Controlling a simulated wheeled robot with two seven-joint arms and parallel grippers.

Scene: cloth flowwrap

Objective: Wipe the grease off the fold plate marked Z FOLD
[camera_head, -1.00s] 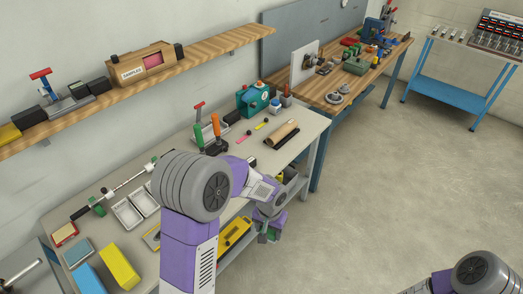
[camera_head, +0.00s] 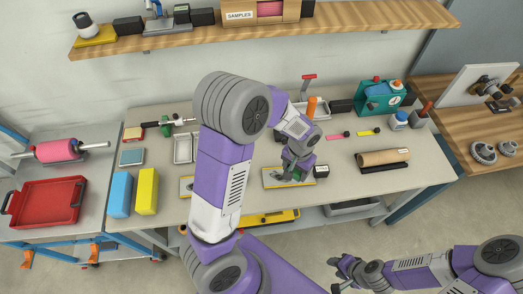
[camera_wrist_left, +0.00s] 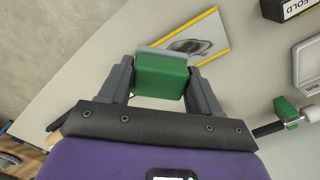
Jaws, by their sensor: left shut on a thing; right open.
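My left gripper (camera_head: 295,172) is shut on a green block (camera_wrist_left: 160,77) with a pale grey pad along its far edge. It is over a fold plate (camera_head: 273,182) with yellow edges near the table's front. In the left wrist view the plate (camera_wrist_left: 222,52) carries a dark grey grease smear (camera_wrist_left: 190,46), partly behind the block. I cannot tell whether the pad touches the plate. A black block with a white label (camera_wrist_left: 296,7) stands beside the plate; only "FOLD" reads, the rest is cut off. It also shows in the head view (camera_head: 321,171). My right gripper (camera_head: 343,266) is open and empty, off the table's front.
Another yellow-edged plate (camera_head: 186,187) is partly hidden by my left arm. Blue (camera_head: 120,194) and yellow (camera_head: 146,191) blocks stand to the left. A cardboard roll (camera_head: 384,157) and a teal machine (camera_head: 378,97) are to the right. A red tray (camera_head: 46,203) lies far left.

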